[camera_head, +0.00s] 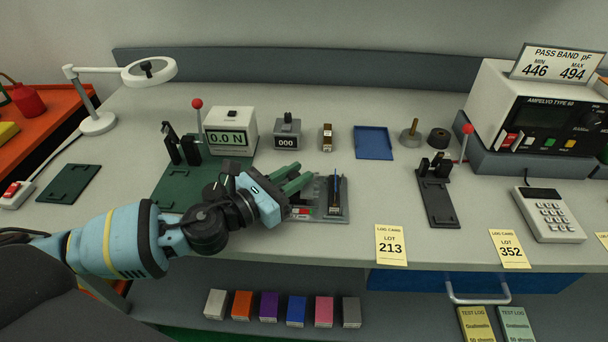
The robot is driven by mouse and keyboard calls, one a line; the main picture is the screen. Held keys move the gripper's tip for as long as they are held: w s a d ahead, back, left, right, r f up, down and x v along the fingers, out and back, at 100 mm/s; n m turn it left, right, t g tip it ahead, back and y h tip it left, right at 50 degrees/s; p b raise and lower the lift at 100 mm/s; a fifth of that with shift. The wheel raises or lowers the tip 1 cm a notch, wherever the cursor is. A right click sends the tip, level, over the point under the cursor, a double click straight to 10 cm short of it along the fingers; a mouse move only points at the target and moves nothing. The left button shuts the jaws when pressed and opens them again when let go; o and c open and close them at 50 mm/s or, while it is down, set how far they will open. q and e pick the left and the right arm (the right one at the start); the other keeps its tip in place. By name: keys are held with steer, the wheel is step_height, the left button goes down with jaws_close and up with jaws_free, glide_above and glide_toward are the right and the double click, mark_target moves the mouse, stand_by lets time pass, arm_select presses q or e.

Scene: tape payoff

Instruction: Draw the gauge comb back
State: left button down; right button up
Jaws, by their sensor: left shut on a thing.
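A small grey fixture (333,214) stands near the front edge of the bench, with dark upright plates and a dark block on it. A thin upright piece (337,188) rises at its right side. My left gripper (305,179) reaches in from the left, its green fingers at the fixture's left side. It is shut on a small part there, which seems to be the gauge comb; the fingers and wrist hide most of it. A small red and white mark shows on the fixture below the fingers. My right gripper is not in view.
A counter (287,132), a blue tray (374,143) and a black lever stand (437,190) are nearby.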

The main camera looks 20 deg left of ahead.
arm_select(q)
steer(key=shift+a, duration=0.15)
steer(key=c, duration=1.3)
jaws_free()
steer(key=shift+a, duration=0.1)
steer(key=b+v, duration=0.1)
steer(key=v, duration=0.6)
steer(key=shift+f, duration=0.1)
steer(key=shift+s+a+b, duration=0.15)
steer(key=shift+s+b, duration=0.2)
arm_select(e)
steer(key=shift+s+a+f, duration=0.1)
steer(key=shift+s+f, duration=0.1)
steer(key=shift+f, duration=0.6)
arm_select(q)
steer(key=shift+s, duration=0.1)
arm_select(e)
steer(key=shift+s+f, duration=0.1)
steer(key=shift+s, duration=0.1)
